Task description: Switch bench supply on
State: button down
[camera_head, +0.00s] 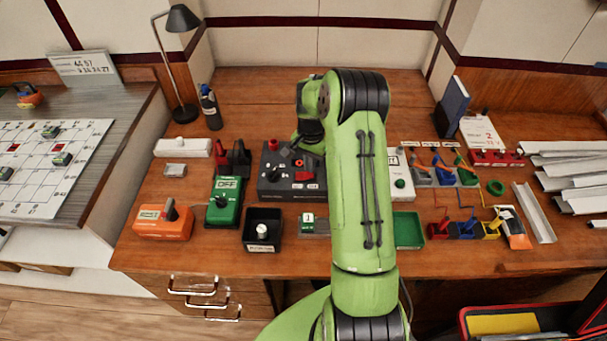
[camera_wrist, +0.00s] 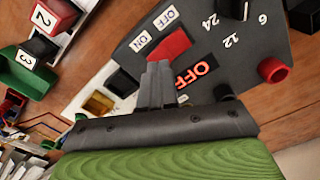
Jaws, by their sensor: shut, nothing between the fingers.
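The bench supply is a dark grey box (camera_head: 278,188) in the middle of the bench, with a knob and 6, 12 and 24 marks. It fills much of the wrist view (camera_wrist: 225,35). Its red switch (camera_wrist: 171,44) sits beside the white ON and OFF labels. Its small display (camera_wrist: 197,76) reads OFF in glowing red-orange. My gripper (camera_wrist: 158,66) is shut and empty, with its fingertips over the supply's face, close to the red switch. I cannot tell whether they touch it. In the head view my arm covers the supply's right side.
A green box (camera_head: 226,187) reading OFF, an orange box (camera_head: 163,222) and a black bin (camera_head: 262,229) stand to the left. A green tray (camera_head: 409,230) and coloured terminals (camera_head: 463,229) stand to the right. A lamp (camera_head: 183,18) is at the back left.

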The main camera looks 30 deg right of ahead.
jog(key=shift+f+b, duration=0.8)
jog(key=shift+f, duration=0.3)
dwell(0.4)
jog(key=shift+r+p, duration=2.55)
jog(key=shift+r, duration=1.1)
jog(key=shift+f, duration=0.1)
